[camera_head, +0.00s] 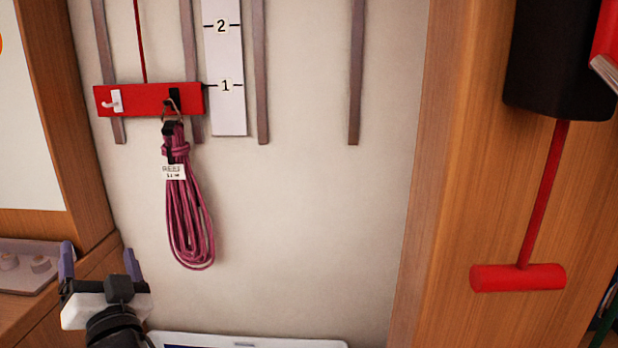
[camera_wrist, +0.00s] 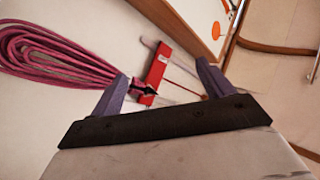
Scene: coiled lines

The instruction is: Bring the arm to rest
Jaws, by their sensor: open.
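My gripper (camera_head: 97,262) is at the lower left of the head view, with its two purple-grey fingers apart and nothing between them. In the wrist view the fingers (camera_wrist: 163,90) also stand apart. A coiled magenta line (camera_head: 188,215) with a white label hangs from a hook on a red bar (camera_head: 150,98). The coil is above and to the right of my gripper in the head view, apart from it. The wrist view shows the coil (camera_wrist: 50,55) at the left and the red bar (camera_wrist: 156,72) beyond the fingers.
A white scale (camera_head: 224,70) marked 1 and 2 is on the wall beside vertical strips. A red T-handle (camera_head: 518,277) hangs from a dark box at the right, before a wooden panel (camera_head: 450,170). A tray (camera_head: 30,262) with round pieces lies at the lower left.

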